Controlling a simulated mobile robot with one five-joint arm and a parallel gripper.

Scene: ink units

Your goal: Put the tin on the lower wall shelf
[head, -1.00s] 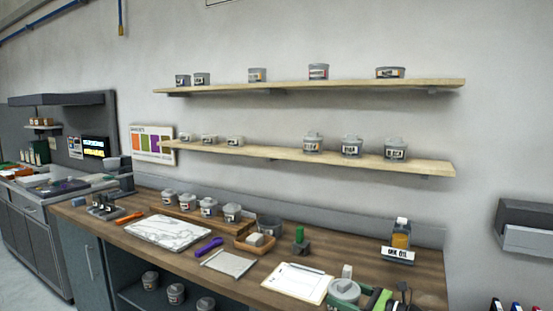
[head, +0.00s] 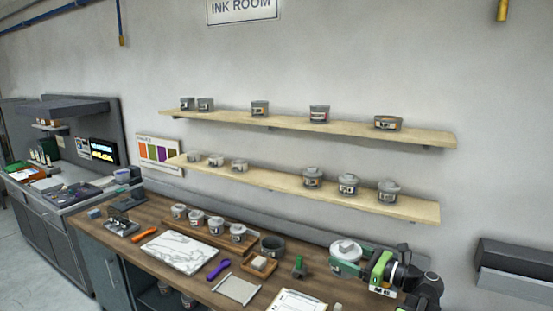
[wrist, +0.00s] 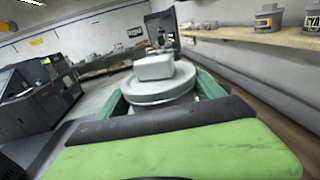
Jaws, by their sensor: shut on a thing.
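My gripper (head: 368,264) is at the right of the workbench in the head view, shut on a grey tin (head: 345,252) with a pale lid and a raised block-like top. In the wrist view the tin (wrist: 158,85) sits between the green fingers, its lid facing up. Its label is not readable. The lower wall shelf (head: 285,183) is a pale wooden board on the wall, above and behind my gripper. It bears several tins, small ones at the left and larger ones at the right. A gap of bare board lies between the two groups.
The upper shelf (head: 290,124) also bears several tins, over the lower one. On the bench (head: 205,273) are a tray of tins, a dark open pot (head: 272,246), a purple tool (head: 219,269), a clipboard (head: 296,301) and a small green-topped thing (head: 300,266).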

